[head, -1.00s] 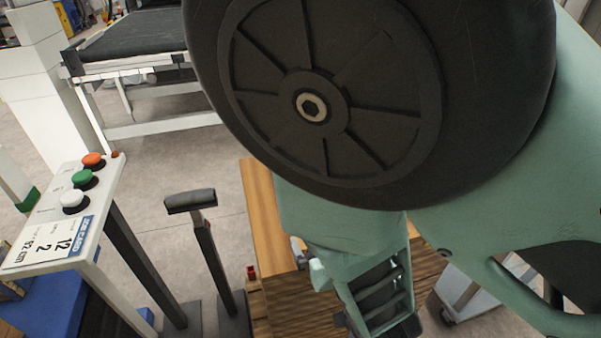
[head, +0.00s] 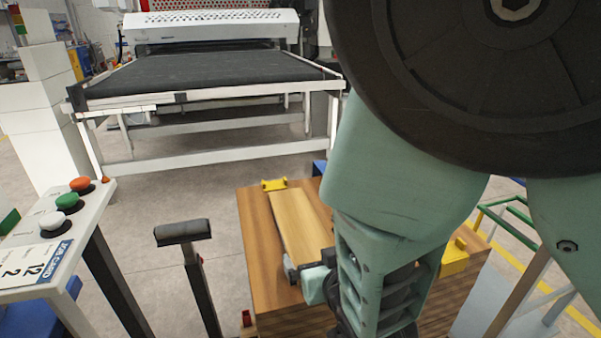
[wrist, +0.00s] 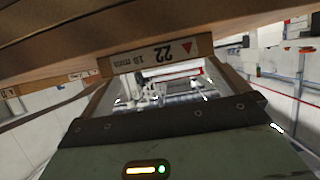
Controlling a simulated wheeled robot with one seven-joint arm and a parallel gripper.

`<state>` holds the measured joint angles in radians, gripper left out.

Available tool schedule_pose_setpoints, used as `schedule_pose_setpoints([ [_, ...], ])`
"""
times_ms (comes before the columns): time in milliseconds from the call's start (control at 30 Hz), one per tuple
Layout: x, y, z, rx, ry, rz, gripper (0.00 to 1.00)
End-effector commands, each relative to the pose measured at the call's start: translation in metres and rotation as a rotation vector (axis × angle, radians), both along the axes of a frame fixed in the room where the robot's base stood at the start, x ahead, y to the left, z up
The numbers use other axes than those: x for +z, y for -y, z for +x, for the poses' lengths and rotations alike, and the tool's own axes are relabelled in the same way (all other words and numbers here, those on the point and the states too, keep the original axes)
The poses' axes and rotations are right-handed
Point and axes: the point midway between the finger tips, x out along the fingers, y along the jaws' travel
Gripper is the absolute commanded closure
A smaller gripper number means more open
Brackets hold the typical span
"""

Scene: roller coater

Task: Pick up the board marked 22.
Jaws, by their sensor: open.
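The board marked 22 (wrist: 160,55) shows its end face in the wrist view, with its label upside down, a red triangle and "18 mm". In the head view a lighter board (head: 295,220) lies on top of a wooden stack (head: 260,265); its label is not visible there. My gripper (wrist: 163,80) is open, its two fingers reaching up from the dark bar toward either side of the labelled end. I cannot tell whether they touch it. In the head view my arm hides most of my gripper (head: 310,283) at the stack.
A button stand (head: 70,205) with a job card is at the left, beside a black-topped post (head: 183,231). A conveyor table (head: 205,75) stands behind. Yellow blocks (head: 273,184) sit at the stack's edges. Floor is clear between conveyor and stack.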

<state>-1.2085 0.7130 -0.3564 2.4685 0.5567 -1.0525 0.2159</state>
Motion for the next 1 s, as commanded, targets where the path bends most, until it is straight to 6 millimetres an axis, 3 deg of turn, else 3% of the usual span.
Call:
schedule_pose_setpoints([
  [233,-0.013,-0.011,0.031,-0.003,0.001,-0.001,0.00],
  [533,-0.016,-0.013,0.037,-0.001,0.001,0.000,0.00],
  [567,-0.016,-0.013,0.037,-0.001,0.001,0.000,0.03],
  [700,-0.016,-0.013,0.037,-0.001,0.001,0.000,0.42],
  [733,-0.015,-0.013,0.037,-0.001,0.001,0.000,0.47],
  [1000,-0.014,-0.013,0.037,-0.001,0.003,0.001,0.47],
])
